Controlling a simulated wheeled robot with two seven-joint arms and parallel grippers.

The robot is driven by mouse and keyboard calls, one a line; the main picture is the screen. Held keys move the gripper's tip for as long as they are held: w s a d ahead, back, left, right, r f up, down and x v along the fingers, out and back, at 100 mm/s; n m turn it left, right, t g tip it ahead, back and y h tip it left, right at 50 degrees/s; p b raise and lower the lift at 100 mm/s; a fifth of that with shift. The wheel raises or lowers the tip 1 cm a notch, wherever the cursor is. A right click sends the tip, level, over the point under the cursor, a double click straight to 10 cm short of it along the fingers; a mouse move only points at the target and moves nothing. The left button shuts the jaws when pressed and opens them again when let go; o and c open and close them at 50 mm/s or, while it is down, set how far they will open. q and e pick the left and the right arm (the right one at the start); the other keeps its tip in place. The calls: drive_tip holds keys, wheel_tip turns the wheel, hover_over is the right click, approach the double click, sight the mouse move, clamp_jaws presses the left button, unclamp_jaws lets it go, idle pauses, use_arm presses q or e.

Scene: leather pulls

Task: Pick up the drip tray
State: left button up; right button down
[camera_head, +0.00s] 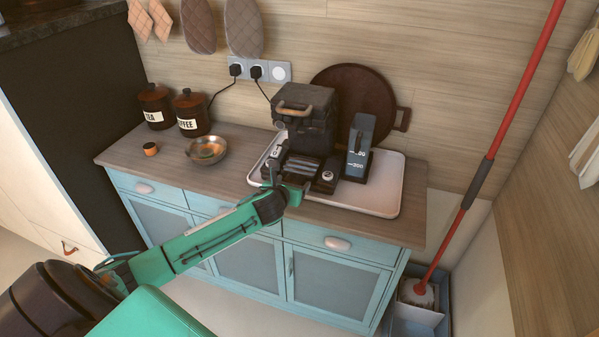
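The drip tray (301,166) is a dark, slatted piece low at the front of the black coffee machine (305,128). It seems to sit in the machine's base. My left gripper (283,183) is at the front of the machine, just below and left of the drip tray, over the front edge of the counter. Its fingers are small and dark against the machine, so I cannot tell whether they are apart or touch the tray. My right gripper is not in view.
The machine and its upright water tank (359,146) stand on a white tray (385,190). A round brown board (352,88) leans behind. A metal bowl (206,149), small cup (150,149) and two canisters (190,112) are left. A red-handled mop (482,172) stands right.

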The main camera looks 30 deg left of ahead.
use_arm(q)
drive_tip(key=c, duration=1.1)
drive_tip(key=shift+c, duration=0.2)
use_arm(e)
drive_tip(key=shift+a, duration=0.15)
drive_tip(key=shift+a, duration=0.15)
use_arm(q)
drive_tip(key=shift+r, duration=0.15)
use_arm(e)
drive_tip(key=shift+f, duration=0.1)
